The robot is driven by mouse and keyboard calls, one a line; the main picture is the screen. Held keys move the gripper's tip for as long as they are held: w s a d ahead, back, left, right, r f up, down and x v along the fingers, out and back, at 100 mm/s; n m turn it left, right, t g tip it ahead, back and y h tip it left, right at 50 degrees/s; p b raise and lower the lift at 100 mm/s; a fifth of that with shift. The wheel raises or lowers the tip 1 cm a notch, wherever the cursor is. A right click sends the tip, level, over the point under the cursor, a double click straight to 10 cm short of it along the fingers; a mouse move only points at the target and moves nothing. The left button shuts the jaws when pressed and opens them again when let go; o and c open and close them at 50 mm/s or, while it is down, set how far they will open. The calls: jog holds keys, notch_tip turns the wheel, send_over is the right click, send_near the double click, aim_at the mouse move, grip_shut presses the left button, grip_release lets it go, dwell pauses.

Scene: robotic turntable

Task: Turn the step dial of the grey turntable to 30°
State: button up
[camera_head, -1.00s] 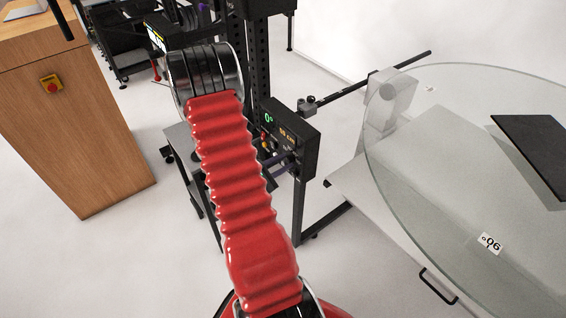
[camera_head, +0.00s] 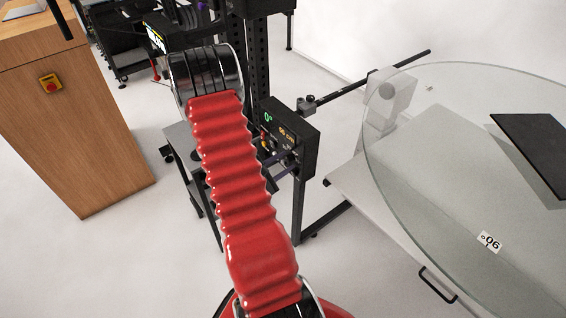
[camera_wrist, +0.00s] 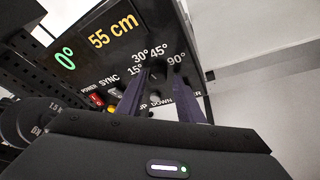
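The black control panel (camera_head: 300,140) stands beside the grey turntable (camera_head: 400,205). In the wrist view the panel (camera_wrist: 105,50) fills the upper middle, with a green 0° readout (camera_wrist: 65,57) and a yellow 55 cm readout (camera_wrist: 113,27). The step marks 15°, 30°, 45° and 90° are printed around the step dial (camera_wrist: 157,72), which is small, dark and partly hidden. My gripper (camera_wrist: 162,70) has two purple fingers apart, with tips at either side of the dial. I cannot tell whether they touch it. In the head view my gripper (camera_head: 279,160) is close to the panel face.
A red power switch (camera_wrist: 96,99) and a yellow button (camera_wrist: 113,107) lie left of the fingers. A small round control (camera_wrist: 155,98) sits by UP and DOWN. The glass disc (camera_head: 410,225) lies right of the panel. A wooden cabinet (camera_head: 80,130) stands at left.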

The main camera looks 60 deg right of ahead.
jog(key=shift+o, duration=0.7)
jog(key=shift+w, duration=0.1)
jog(key=shift+r, duration=0.1)
jog(key=v, duration=1.3)
jog(key=shift+a, duration=0.4)
jog(key=shift+w, duration=0.1)
